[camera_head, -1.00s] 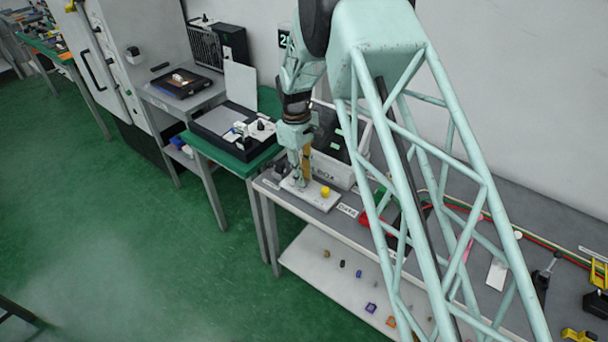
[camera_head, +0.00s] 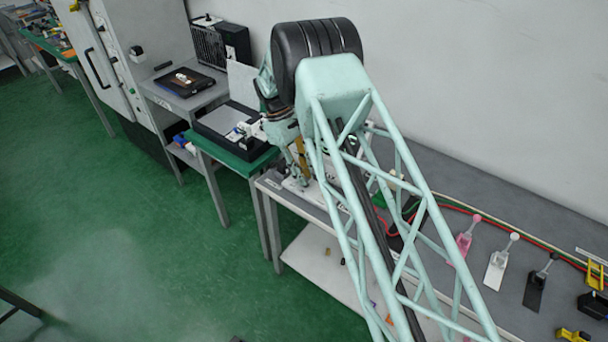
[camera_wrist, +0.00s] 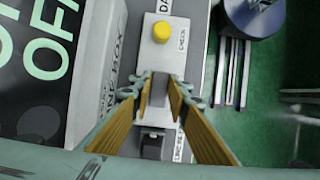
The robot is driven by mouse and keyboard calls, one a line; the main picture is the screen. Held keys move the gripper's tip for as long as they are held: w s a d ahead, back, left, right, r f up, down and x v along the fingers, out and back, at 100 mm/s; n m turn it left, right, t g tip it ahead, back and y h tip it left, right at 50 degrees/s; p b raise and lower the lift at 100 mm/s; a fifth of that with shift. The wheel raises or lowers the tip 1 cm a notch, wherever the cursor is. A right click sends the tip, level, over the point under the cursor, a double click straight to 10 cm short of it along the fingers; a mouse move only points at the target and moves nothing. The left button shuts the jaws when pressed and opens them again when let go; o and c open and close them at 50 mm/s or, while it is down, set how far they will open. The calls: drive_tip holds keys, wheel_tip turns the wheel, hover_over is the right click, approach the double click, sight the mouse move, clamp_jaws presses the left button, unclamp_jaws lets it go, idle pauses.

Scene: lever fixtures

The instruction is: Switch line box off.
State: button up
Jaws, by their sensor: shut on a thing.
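In the wrist view the line box plate (camera_wrist: 190,60) is pale, with a round yellow button (camera_wrist: 162,32) near its far end and "LINE BOX" lettering beside it. A grey lever (camera_wrist: 158,88) stands on the plate between the fingertips of my gripper (camera_wrist: 159,98). My gripper is shut on this lever, one yellow-lined finger on each side. The lever's lower part and its pivot are partly hidden. In the head view my gripper (camera_head: 301,174) is low over the near left end of the grey bench, and my arm hides most of the plate and lever.
A dark panel with pale "OFF" lettering (camera_wrist: 50,50) stands left of the plate in the wrist view. On the bench to the right are a pink lever (camera_head: 463,245), a white one (camera_head: 495,268) and a black one (camera_head: 537,287). A green-topped table (camera_head: 235,160) adjoins on the left.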

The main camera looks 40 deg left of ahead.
idle(0.3)
drive_tip(key=o, duration=0.9)
drive_tip(key=shift+a+r, duration=0.1)
drive_tip(key=v, duration=1.1)
drive_tip(key=shift+a+r, duration=0.3)
drive_tip(key=shift+a, duration=0.05)
